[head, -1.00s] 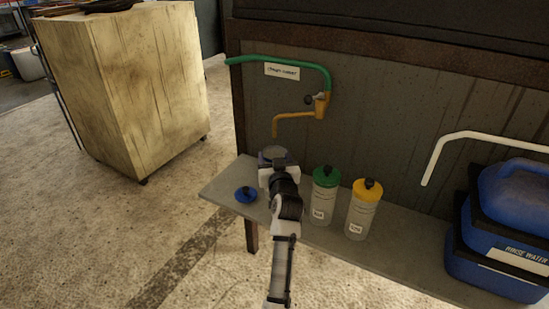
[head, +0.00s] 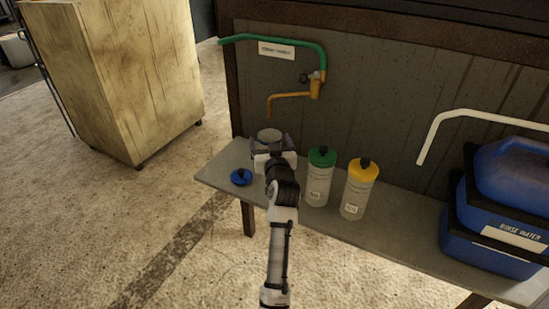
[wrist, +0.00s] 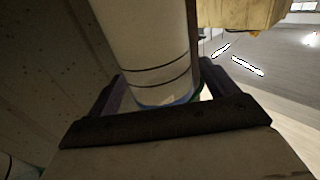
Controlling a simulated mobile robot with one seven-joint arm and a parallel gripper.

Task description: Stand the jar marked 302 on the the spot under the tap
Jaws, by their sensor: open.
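A blue lid (head: 241,177) lies on the shelf (head: 218,172), left of my gripper. A blue rinse-water container (head: 495,225) and a white pipe (head: 428,140) are at the right. A wall (head: 400,120) stands behind. A wooden cabinet (head: 120,80) stands on the floor at left.

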